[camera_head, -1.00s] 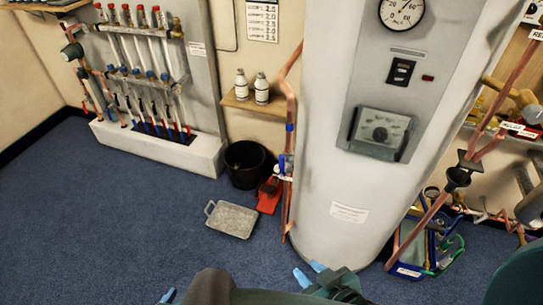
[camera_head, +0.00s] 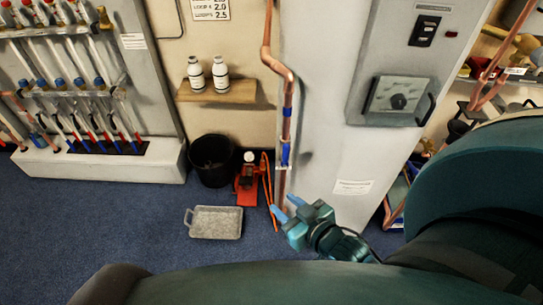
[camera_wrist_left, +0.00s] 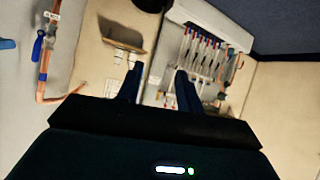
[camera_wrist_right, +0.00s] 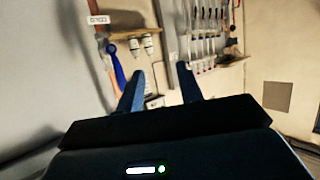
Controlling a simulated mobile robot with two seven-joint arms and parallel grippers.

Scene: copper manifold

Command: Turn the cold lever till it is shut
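The cold lever (camera_head: 286,152) is a small blue handle on the copper pipe (camera_head: 288,105) beside the white cylinder. It lies roughly along the pipe. It also shows in the right wrist view (camera_wrist_right: 118,70), below a white tag whose text is too blurred to read, and in the left wrist view (camera_wrist_left: 37,48). My right gripper (camera_head: 284,208) is below the lever in the head view, apart from it. In the right wrist view its fingers (camera_wrist_right: 160,80) are spread and empty. My left gripper (camera_wrist_left: 158,88) is also open and empty; the head view does not show it.
A shelf with two white bottles (camera_head: 208,75) is left of the pipe. A black bucket (camera_head: 212,160), a red tool (camera_head: 247,180) and a grey tray (camera_head: 214,222) are on the floor. The white cylinder (camera_head: 325,150) stands close to the pipe's right. Open floor lies left.

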